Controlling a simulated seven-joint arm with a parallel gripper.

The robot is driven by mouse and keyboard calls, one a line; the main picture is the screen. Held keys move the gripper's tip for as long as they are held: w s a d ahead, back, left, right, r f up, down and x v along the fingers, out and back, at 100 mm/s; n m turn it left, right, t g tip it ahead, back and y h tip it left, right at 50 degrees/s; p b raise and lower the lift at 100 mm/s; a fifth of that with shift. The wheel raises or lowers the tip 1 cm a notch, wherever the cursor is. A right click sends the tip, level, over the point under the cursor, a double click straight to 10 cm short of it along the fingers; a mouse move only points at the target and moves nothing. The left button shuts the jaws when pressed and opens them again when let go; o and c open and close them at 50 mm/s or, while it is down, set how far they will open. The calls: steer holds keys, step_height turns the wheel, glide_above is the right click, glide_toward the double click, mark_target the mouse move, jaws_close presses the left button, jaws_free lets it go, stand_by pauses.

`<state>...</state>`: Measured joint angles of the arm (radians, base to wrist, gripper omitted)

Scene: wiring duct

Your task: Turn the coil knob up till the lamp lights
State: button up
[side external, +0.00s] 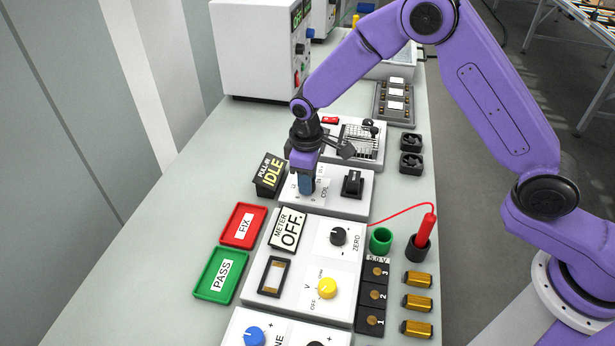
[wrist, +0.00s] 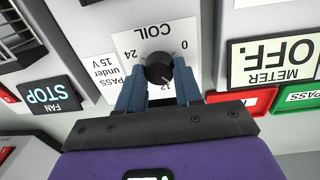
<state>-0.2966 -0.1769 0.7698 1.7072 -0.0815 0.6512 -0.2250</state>
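The coil knob (wrist: 160,68) is a round black knob on a white label reading COIL, with 0, 12 and 24 around it. The wrist view shows the label upside down. My gripper (wrist: 160,82) has its two blue fingers on either side of the knob, appearing to touch it. I cannot clearly read the knob's pointer. In the side view my gripper (side external: 306,188) points down over the coil panel (side external: 340,205) and hides the knob. The pull-in sign (side external: 270,174), left of the panel, reads IDLE in yellow on black.
The meter panel (side external: 300,255) with an OFF sign (side external: 287,230) stands in front. Red FIX (side external: 243,226) and green PASS (side external: 221,274) trays lie to the left. A FAN STOP sign (wrist: 48,95) shows in the wrist view.

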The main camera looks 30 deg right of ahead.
steer(key=shift+m, duration=3.2)
steer(key=o, duration=1)
steer(key=shift+o, duration=0.2)
step_height(320, 180, up, 18)
steer(key=shift+a+f, duration=0.25)
steer(key=shift+a, duration=0.15)
